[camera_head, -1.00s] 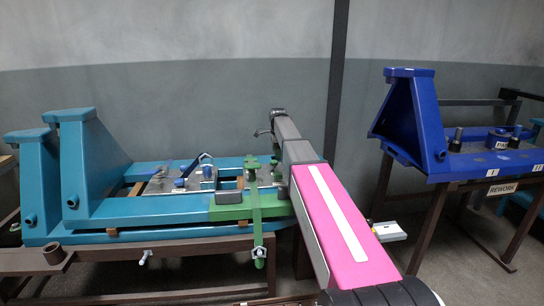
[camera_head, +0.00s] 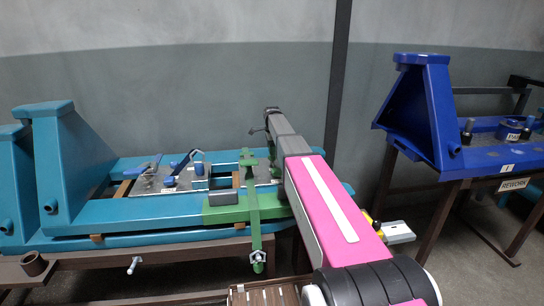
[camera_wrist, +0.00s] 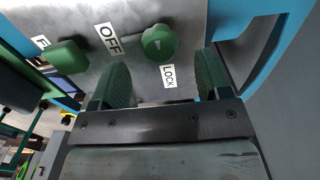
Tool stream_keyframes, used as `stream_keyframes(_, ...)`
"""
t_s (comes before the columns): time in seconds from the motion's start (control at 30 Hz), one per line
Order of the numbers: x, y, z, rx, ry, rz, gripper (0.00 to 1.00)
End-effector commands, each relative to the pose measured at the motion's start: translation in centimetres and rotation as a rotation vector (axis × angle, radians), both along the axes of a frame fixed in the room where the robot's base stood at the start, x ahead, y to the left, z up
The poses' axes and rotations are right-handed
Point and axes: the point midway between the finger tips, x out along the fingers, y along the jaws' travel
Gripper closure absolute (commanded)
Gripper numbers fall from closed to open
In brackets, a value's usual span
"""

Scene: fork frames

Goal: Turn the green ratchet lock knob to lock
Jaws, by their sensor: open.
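A round green knob (camera_wrist: 159,43) with a raised pointer ridge sits on a grey metal plate in the wrist view. A LOCK label (camera_wrist: 168,77) is just below it and an OFF label (camera_wrist: 108,38) is to its left. My gripper (camera_wrist: 162,62) is open, with one green-padded finger on each side below the knob. The knob lies in the gap between the fingers in the picture, and I see no contact. In the head view, my pink and grey arm reaches toward the teal fixture (camera_head: 130,211); the knob cannot be made out there.
A second green knob or block (camera_wrist: 67,57) is left of the OFF label. A blue frame part (camera_wrist: 265,45) curves close to the right finger. A blue rework fixture (camera_head: 421,115) stands at the right.

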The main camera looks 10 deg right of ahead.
Motion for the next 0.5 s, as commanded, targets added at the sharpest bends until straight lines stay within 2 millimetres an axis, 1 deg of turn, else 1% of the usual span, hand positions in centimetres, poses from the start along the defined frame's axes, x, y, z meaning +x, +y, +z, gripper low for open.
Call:
stream_keyframes(0.03, 0.0, 0.0, -0.9, 0.0, 0.002, 0.0, 0.3)
stream_keyframes(0.2, 0.0, 0.0, -3.0, 0.0, 0.001, 0.0, 0.3)
stream_keyframes(0.33, 0.0, 0.0, -3.8, 0.0, 0.0, 0.0, 0.3)
stream_keyframes(0.5, 0.0, 0.0, -4.0, 0.0, -0.001, 0.0, 0.3)
